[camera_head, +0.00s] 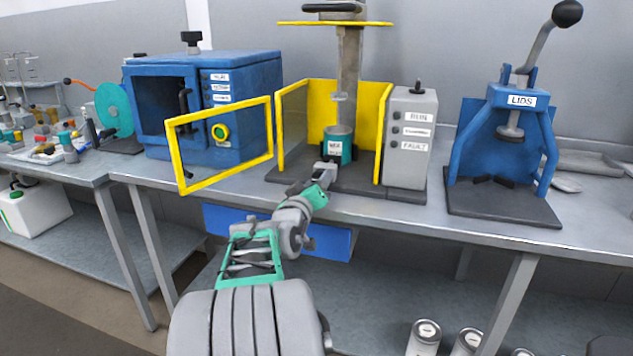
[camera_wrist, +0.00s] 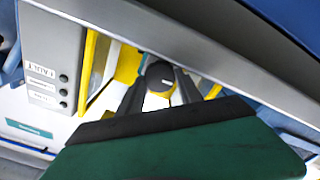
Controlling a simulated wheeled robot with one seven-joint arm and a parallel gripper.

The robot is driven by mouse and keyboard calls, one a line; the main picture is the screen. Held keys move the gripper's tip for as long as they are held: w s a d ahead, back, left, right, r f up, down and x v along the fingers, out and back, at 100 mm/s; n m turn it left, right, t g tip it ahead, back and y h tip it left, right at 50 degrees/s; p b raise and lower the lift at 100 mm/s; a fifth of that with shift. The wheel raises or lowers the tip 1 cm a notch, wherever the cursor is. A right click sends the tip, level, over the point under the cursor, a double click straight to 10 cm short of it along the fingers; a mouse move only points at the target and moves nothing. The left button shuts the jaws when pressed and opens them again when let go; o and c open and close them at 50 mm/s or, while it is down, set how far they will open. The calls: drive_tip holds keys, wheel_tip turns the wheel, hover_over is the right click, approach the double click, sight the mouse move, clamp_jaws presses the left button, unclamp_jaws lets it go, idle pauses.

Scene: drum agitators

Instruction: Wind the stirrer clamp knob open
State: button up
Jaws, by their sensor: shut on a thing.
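The stirrer (camera_head: 347,70) stands on the bench with yellow guard panels around its lower part and a teal pot (camera_head: 346,146) inside. My gripper (camera_head: 327,170) reaches in from the front, low at the pot's near side. In the wrist view its dark fingers (camera_wrist: 159,92) are on either side of a dark round knob (camera_wrist: 160,72) with a white mark. My gripper is shut on this clamp knob. In the head view the knob is hidden by my gripper. The yellow-framed guard door (camera_head: 222,142) hangs open to the left.
A grey control box (camera_head: 411,138) with a FAULT label stands right of the guard. A blue cabinet (camera_head: 235,95) is at left, and a blue lid press (camera_head: 505,140) at right. The bench front edge (camera_head: 400,215) runs below my gripper.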

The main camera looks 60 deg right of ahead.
drive_tip(key=n+p, duration=0.1)
drive_tip(key=n, duration=0.2)
drive_tip(key=n+p, duration=0.1)
drive_tip(key=n, duration=0.1)
drive_tip(key=shift+r+n+p, duration=0.3)
drive_tip(key=shift+r+p, duration=0.05)
drive_tip(key=n+p, duration=0.4)
drive_tip(key=n, duration=0.1)
drive_tip(key=shift+f+n, duration=0.1)
drive_tip(key=shift+n, duration=0.3)
drive_tip(key=o, duration=1.2)
drive_tip(key=shift+d+f, duration=0.15)
drive_tip(key=shift+o, duration=0.9)
drive_tip(key=shift+f, duration=0.1)
drive_tip(key=shift+f, duration=0.3)
